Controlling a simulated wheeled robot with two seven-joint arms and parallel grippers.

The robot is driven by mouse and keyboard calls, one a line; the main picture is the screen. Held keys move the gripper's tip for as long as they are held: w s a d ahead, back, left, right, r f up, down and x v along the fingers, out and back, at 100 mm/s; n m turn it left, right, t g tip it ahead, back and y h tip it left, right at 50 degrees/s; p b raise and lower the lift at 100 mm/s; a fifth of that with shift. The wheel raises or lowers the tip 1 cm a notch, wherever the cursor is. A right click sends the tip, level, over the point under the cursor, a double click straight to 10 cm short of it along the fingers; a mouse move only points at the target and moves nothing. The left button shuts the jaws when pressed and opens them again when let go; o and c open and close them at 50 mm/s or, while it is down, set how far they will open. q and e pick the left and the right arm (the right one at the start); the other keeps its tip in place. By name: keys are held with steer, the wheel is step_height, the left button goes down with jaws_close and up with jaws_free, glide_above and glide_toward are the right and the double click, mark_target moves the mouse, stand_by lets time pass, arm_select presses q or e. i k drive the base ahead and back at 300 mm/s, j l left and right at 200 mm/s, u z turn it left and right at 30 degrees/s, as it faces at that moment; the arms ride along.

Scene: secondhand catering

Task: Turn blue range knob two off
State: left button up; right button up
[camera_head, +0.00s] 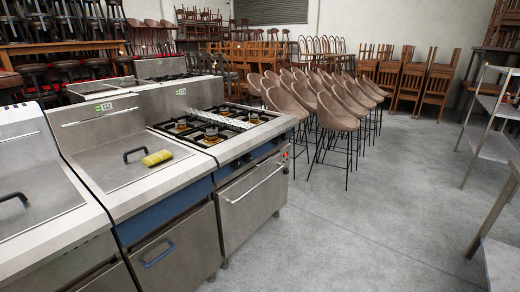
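The range (253,193) stands left of centre, with a black gas hob (212,128) on top and a steel oven door with a bar handle (255,184) below. A blue control panel (250,157) runs along its front under the steel edge. Small dark knobs seem to sit on this panel, but they are too small to tell apart or to read their angle. I cannot tell which one is knob two. A small red spot (286,142) shows near the panel's right end. Neither of my grippers is in view.
Steel fryers stand left of the range; a yellow item (157,158) lies on one lid (130,172). Brown bar stools (330,110) crowd behind the range to the right. Steel shelving (492,145) stands at the right edge. The grey floor (350,225) before the range is clear.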

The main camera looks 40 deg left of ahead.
mark_target(246, 158)
steer(key=u, duration=1.3)
